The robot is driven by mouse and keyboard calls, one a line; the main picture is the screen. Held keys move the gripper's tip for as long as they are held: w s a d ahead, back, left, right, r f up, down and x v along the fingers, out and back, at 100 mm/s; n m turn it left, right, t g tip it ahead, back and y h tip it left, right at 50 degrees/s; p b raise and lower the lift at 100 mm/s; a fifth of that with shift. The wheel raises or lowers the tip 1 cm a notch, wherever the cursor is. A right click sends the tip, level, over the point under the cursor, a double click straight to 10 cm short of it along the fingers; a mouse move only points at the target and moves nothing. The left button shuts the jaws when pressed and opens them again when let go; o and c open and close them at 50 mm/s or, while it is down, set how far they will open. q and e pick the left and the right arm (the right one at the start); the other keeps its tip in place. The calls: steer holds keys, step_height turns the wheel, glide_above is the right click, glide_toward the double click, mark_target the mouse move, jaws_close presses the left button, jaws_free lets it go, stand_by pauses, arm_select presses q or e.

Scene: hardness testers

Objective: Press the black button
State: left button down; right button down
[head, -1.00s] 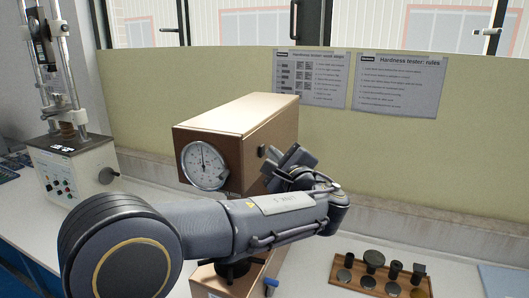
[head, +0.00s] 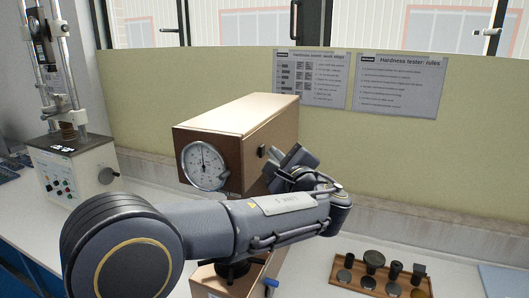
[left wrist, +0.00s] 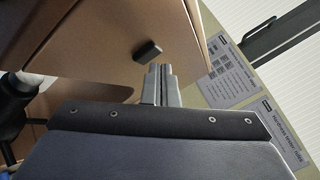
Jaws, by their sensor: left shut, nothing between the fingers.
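The black button (head: 262,151) is a small dark block on the right side of the brown hardness tester (head: 235,120). In the left wrist view, the button (left wrist: 148,50) stands out from the tester's brown side panel. My left gripper (left wrist: 160,69) is shut and empty, its tips just below the button in that picture. A small gap shows between tips and button. In the head view my left gripper (head: 277,165) is close beside the tester's right side, just below and right of the button. My left arm hides the tester's middle. My right gripper is not in view.
A round dial (head: 204,165) is on the tester's front. A wooden tray (head: 376,283) with several dark parts lies at the front right. Another testing machine (head: 72,165) stands at the left. Two posters (head: 400,83) hang on the low wall behind the bench.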

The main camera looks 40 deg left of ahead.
arm_select(q)
steer(key=shift+d, duration=0.3)
steer(key=shift+w, duration=0.1)
steer(key=d, duration=0.3)
steer(key=w+d, duration=0.1)
steer(key=d, duration=0.1)
steer(key=shift+w+d+p, duration=0.15)
steer(key=shift+d+p, duration=0.25)
